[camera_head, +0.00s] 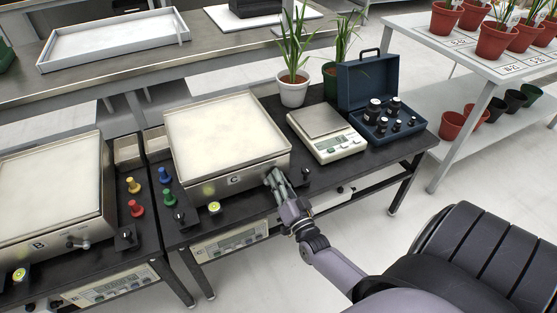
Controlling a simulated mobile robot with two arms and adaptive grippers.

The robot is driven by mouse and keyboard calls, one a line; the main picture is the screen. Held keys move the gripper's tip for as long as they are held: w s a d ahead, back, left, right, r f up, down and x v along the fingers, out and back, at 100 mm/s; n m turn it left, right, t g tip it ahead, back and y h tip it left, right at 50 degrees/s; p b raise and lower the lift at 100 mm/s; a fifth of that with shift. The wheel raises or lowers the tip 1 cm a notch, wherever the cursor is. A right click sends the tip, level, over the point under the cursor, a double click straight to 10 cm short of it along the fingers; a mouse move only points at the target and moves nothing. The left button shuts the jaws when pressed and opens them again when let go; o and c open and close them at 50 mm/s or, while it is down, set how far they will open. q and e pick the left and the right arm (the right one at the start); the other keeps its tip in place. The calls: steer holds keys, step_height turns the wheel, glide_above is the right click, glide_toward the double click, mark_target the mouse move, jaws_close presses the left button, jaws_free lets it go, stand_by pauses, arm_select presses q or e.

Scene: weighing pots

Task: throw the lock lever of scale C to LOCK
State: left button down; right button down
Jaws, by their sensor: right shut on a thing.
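Scale C (228,132) is a large metal platform with a pale top, and a "C" label (234,181) is on its front face. My right gripper (274,178) is at the right end of that front face, shut on the lock lever of scale C. The gripper's fingers hide the lever, so I cannot tell its position or read any LOCK marking. Scale B (50,200) at the left has a similar lever (78,242) on its front right. My left gripper is not in view.
A small balance (326,133), an open blue weight case (368,90) and a white potted plant (293,90) stand right of scale C. Coloured knobs (166,176) and a round bubble level (214,208) are at its left and front. A display (228,243) hangs below the front edge.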

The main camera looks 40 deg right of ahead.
steer(key=shift+f, duration=0.15)
steer(key=c, duration=1.6)
jaws_free()
steer(key=v, duration=1.2)
